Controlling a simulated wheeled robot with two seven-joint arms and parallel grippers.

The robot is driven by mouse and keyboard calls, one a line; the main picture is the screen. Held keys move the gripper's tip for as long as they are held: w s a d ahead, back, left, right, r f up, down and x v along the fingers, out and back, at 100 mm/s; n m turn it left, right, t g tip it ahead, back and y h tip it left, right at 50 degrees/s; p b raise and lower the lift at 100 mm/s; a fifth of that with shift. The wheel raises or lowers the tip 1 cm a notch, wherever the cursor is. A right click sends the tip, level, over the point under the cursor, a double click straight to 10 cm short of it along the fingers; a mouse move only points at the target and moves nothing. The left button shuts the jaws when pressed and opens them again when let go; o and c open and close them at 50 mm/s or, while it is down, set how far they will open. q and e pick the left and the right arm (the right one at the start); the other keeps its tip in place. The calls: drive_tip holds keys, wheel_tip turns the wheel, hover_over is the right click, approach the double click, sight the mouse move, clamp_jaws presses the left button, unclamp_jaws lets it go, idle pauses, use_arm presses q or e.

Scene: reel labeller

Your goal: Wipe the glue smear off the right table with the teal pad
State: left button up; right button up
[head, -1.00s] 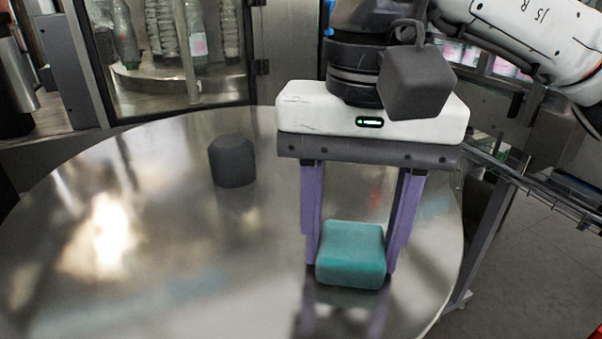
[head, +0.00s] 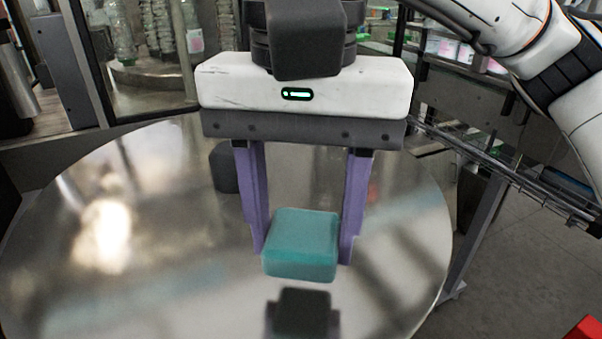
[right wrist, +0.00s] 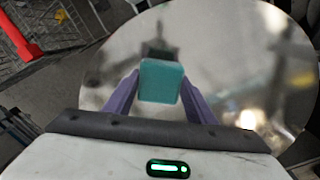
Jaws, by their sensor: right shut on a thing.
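The teal pad (head: 300,246) is a rounded block held between the two purple fingers of my right gripper (head: 303,252). The gripper is shut on it. The pad hangs above the shiny round metal table (head: 180,240), with a gap between it and its dark reflection. The right wrist view also shows the pad (right wrist: 161,82) between the fingers, over the table (right wrist: 225,60). I cannot make out the glue smear with certainty among the bright and bluish reflections on the metal. My left gripper is not in view.
A dark grey block (head: 223,168) stands on the table behind the left finger, partly hidden. A metal rail or conveyor (head: 500,168) runs past the table's right side. A glazed cabinet with bottles (head: 150,45) stands behind. The left half of the tabletop is clear.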

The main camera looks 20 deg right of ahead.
drive_tip(key=shift+r+p, duration=1.1)
drive_tip(key=shift+r, duration=0.7)
